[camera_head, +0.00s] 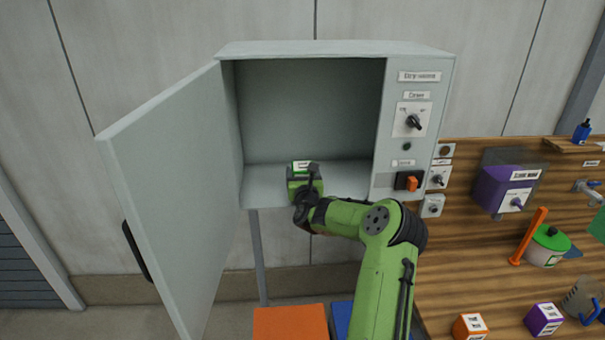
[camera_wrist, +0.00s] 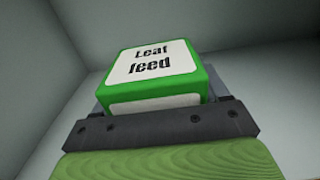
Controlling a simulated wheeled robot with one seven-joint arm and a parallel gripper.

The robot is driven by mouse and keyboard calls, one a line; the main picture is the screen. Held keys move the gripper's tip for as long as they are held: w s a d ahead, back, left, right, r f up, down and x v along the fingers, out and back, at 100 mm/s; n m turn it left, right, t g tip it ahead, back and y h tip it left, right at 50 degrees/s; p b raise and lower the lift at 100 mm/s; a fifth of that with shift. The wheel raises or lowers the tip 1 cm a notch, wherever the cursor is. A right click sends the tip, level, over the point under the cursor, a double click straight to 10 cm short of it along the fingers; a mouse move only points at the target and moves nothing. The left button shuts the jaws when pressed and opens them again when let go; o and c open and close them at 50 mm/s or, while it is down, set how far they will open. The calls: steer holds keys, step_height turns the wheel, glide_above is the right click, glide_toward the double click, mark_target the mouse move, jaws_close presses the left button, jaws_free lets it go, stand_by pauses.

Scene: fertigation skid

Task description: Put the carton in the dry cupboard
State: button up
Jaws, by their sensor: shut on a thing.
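The dry cupboard (camera_head: 350,48) is a pale grey cabinet with its door (camera_head: 165,190) swung open to the left. My gripper (camera_head: 303,180) reaches into its opening, low and near the front of the cupboard floor. It is shut on a green carton (camera_head: 301,166), mostly hidden behind the gripper in the head view. In the wrist view the carton (camera_wrist: 155,75) shows a white label reading "Leaf feed", with grey walls around it. I cannot tell whether the carton touches the cupboard floor.
The cupboard's right panel has a knob (camera_head: 413,121) and an orange switch (camera_head: 411,183). A wooden bench (camera_head: 470,265) at right holds an orange carton (camera_head: 470,327), a purple carton (camera_head: 543,318) and a green-lidded pot (camera_head: 547,246). The cupboard interior around the gripper is empty.

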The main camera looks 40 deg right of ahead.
steer(key=shift+s+a, duration=0.1)
steer(key=o, duration=1.3)
steer(key=shift+f, duration=0.15)
steer(key=v, duration=1.2)
steer(key=shift+r, duration=0.2)
steer(key=shift+f, duration=0.1)
